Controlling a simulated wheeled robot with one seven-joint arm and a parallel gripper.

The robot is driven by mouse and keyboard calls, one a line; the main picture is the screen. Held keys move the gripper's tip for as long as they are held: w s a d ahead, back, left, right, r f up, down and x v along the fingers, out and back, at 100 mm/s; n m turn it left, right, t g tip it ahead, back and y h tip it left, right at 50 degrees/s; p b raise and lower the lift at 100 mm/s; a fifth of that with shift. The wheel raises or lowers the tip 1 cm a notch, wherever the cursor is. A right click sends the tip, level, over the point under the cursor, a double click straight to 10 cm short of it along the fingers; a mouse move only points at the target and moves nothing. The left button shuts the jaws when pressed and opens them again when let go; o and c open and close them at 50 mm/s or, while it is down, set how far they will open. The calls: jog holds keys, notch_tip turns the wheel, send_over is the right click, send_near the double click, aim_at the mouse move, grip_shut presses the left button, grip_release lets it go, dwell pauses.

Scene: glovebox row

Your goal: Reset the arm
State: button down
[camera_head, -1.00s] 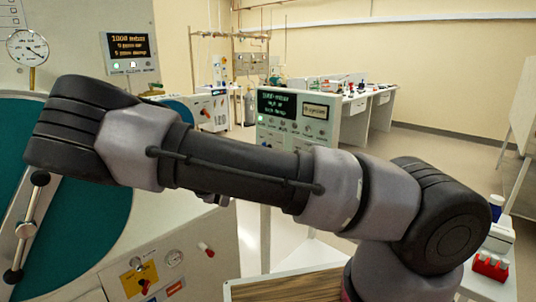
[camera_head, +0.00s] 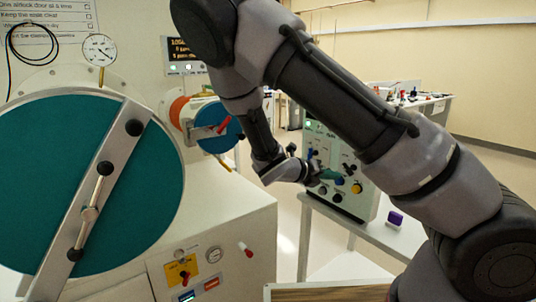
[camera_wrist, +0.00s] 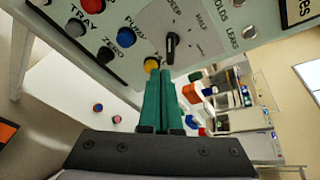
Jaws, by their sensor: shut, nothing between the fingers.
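My gripper (camera_head: 328,175) is at the end of my bent arm, in front of the control panel (camera_head: 368,208) in the head view. In the wrist view its green fingers (camera_wrist: 161,72) are closed together with nothing between them. Their tips lie in line with a yellow button (camera_wrist: 151,64) on the panel. I cannot tell whether they touch it. The panel also shows a black selector knob (camera_wrist: 172,46), a blue button (camera_wrist: 129,33) and a red button (camera_wrist: 73,28) in the wrist view.
A large teal round door (camera_head: 60,170) with a metal bar stands at the left. Open floor (camera_head: 488,170) lies at the right.

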jog(key=s+d+r+m+g+y, duration=0.2)
jog(key=s+r+m+g+y, duration=0.15)
jog(key=m, duration=0.55)
jog(key=s+d+r+m+g+y, duration=0.25)
jog(key=s+m+y, duration=0.2)
jog(key=m, duration=0.45)
jog(key=s+r+m+t+y, duration=0.3)
jog(key=s+r+m, duration=0.2)
jog(key=r+m, duration=0.5)
jog(key=s+a+r+m+t+y, duration=0.1)
jog(key=s+r+m+t+y, duration=0.2)
jog(key=s+r+m, duration=0.3)
notch_tip(320, 180, up, 5)
jog(key=m, duration=0.3)
jog(key=shift+s+f+m+t, duration=0.2)
jog(key=shift+m+t, duration=0.1)
jog(key=shift+m, duration=0.1)
